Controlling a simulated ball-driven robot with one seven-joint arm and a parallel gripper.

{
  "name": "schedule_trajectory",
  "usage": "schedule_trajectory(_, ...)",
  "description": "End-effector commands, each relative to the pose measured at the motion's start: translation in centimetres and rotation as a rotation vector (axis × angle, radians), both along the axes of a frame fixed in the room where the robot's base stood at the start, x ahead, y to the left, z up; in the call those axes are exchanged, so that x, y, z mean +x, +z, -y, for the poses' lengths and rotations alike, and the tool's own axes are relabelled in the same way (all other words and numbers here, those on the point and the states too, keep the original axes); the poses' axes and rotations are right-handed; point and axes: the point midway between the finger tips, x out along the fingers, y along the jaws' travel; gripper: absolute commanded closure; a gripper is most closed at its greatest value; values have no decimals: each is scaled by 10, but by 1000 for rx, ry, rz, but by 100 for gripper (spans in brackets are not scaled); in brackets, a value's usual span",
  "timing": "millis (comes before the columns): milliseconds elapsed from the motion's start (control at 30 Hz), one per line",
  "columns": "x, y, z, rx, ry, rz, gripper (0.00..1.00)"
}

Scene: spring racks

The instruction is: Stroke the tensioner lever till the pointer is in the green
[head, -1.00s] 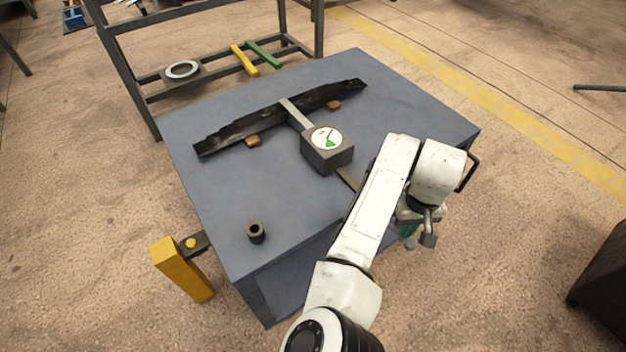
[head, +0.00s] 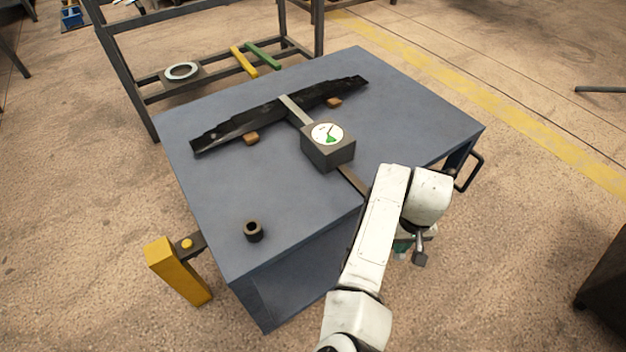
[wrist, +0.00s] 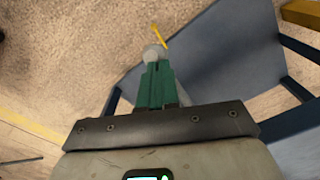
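The tensioner is a dark box (head: 328,154) on the blue-grey table, with a white round dial (head: 327,133) on top. The dial's green patch is low; its thin dark pointer seems to slant up and right, outside the green. A flat brown lever (head: 352,181) runs from the box toward the lower right and passes behind my arm, so its end is hidden. My gripper is mostly hidden behind my arm in the head view. In the wrist view my gripper (wrist: 154,68) shows its green fingers together, with a grey rounded piece at the tips. No lever shows between them.
A long black spring leaf (head: 280,115) lies on small wooden blocks across the blue-grey table (head: 215,215). A dark hollow cylinder (head: 254,232) stands near its left front edge. A yellow post (head: 178,271) stands left of the table. A metal rack (head: 140,85) stands behind.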

Motion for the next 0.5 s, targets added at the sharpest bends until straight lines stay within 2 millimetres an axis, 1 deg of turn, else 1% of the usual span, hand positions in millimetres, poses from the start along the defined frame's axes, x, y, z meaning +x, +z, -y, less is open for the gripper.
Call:
schedule_trajectory(33,-1,-8,1,-1,0,-2,100)
schedule_trajectory(67,-1,-11,1,-1,0,-1,100)
schedule_trajectory(167,0,-4,1,-1,-1,1,100)
schedule_trajectory(500,0,41,1,-1,0,1,100)
